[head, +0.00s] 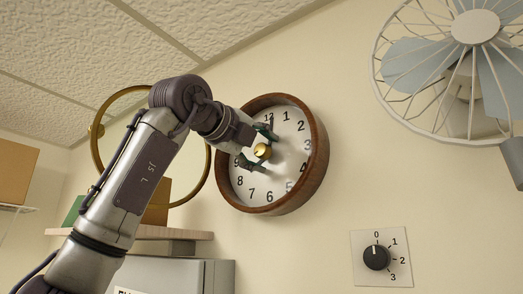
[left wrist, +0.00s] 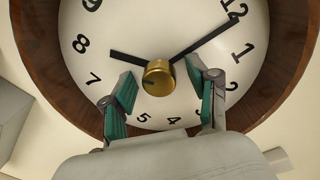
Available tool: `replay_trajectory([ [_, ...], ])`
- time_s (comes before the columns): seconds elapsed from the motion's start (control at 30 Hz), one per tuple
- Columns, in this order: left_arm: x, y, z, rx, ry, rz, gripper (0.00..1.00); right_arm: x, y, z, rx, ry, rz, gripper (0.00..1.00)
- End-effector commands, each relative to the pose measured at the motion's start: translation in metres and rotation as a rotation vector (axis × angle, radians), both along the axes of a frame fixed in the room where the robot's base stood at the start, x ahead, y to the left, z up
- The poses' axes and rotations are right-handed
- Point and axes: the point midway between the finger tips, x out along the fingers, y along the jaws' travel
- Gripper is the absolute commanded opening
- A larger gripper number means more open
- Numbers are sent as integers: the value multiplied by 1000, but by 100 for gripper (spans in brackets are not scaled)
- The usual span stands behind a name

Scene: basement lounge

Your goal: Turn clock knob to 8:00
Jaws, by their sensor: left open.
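The round wall clock (head: 291,172) has a brown wooden rim, a white face and a gold knob (head: 263,150) at its centre. In the left wrist view the knob (left wrist: 158,77) shows close up. My left gripper (head: 259,149) is at the clock face, open, with one finger on each side of the knob. In the left wrist view gaps show between the fingers (left wrist: 160,90) and the knob. My right gripper is out of view.
A caged fan (head: 475,28) is at the upper right. A dial numbered 0 to 3 (head: 376,257) is on the wall below right of the clock. A round gold frame (head: 112,110) and a shelf (head: 150,233) are behind my left arm.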

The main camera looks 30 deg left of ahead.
Motion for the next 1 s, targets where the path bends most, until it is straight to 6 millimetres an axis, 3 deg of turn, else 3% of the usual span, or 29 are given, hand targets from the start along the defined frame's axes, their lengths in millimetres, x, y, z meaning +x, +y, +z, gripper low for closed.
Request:
replay_trajectory([
  [0.17, -11, 1, 1, 0, -3, -1, 60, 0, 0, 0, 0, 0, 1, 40],
  [0.63, -101, 12, 5, 0, -5, 0, 60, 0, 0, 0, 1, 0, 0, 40],
  [0.8, -116, 14, 5, -1, -1, 0, 60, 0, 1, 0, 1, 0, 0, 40],
  [1.0, -119, 14, 5, -1, 1, 0, 60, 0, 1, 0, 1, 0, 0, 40],
])
